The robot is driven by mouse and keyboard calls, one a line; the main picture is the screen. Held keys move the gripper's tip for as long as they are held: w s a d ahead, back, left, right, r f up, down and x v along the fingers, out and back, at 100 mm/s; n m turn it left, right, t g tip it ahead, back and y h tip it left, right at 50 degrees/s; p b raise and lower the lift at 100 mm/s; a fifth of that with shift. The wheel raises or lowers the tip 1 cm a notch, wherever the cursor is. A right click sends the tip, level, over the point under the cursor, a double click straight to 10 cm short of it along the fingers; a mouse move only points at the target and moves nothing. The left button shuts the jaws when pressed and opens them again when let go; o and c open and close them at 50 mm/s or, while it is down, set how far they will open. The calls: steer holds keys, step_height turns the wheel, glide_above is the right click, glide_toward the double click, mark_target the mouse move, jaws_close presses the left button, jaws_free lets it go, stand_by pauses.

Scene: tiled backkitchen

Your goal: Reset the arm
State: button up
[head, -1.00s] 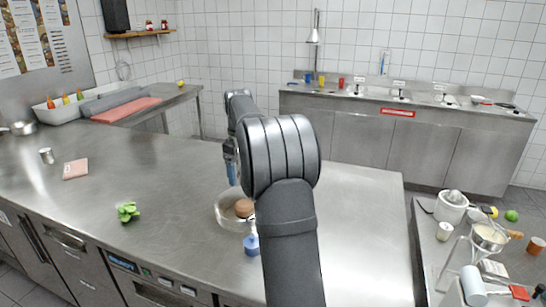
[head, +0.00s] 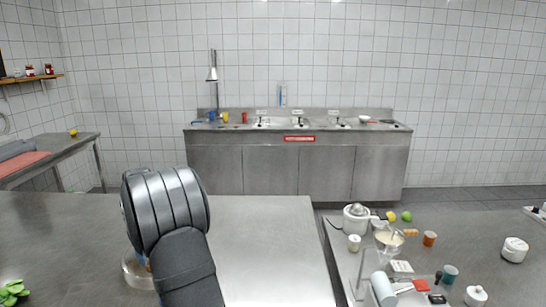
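My arm reaches up from the bottom left of the head view, over the steel counter (head: 265,240). My gripper is hidden behind my own dark arm links, so its fingers do not show. A clear bowl (head: 138,273) stands on the counter, mostly covered by my arm; only its left part shows. A bit of something brown shows at the bowl beside my arm. A green leafy item (head: 14,291) lies on the counter at the bottom left edge.
The counter right of my arm is bare. A lower side table (head: 345,262) at the right holds a white juicer (head: 356,218), an orange cup (head: 429,239), a teal mug (head: 450,274) and other items. A sink unit (head: 298,165) stands at the back wall.

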steer(key=shift+r, duration=0.25)
